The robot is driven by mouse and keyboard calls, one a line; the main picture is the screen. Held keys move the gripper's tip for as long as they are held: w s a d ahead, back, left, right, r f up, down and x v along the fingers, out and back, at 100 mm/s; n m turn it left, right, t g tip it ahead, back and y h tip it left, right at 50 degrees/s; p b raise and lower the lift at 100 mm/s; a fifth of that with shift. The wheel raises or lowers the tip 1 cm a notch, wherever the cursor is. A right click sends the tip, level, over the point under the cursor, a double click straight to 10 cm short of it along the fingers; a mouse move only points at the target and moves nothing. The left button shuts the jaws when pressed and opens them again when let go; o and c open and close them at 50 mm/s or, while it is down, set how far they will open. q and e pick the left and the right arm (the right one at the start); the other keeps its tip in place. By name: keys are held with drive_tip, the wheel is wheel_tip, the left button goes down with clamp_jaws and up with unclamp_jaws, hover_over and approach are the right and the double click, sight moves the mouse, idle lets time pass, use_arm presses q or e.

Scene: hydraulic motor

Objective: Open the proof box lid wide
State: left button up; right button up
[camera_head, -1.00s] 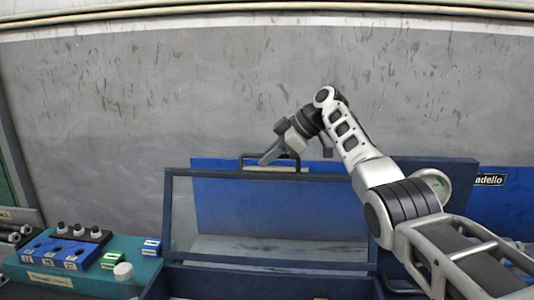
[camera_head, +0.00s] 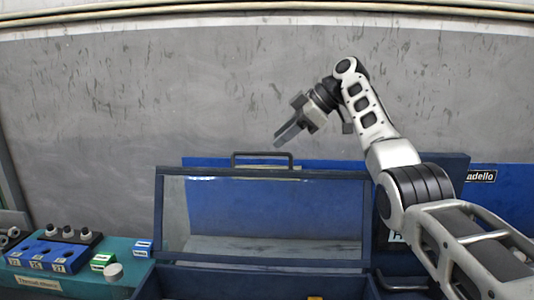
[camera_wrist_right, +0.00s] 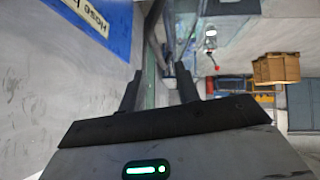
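The proof box lid (camera_head: 262,172) is a dark blue frame with a clear window. It stands raised, near upright, at the back of the open blue box (camera_head: 262,282). Its black handle (camera_head: 262,154) is on the top edge. My right gripper (camera_head: 284,138) is above and slightly right of the handle, apart from it. In the right wrist view its two fingers (camera_wrist_right: 160,88) are spread with nothing between them. My left gripper is not in view. Most of the box's inside is cut off by the lower picture edge.
A teal block (camera_head: 75,277) with blue and green pieces and a white-capped piece (camera_head: 113,271) stands left of the box. A grey wall (camera_head: 120,110) rises behind, with a blue panel (camera_head: 505,200) at right.

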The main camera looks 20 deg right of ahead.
drive_tip(key=v, duration=0.8)
drive_tip(key=shift+r, duration=0.1)
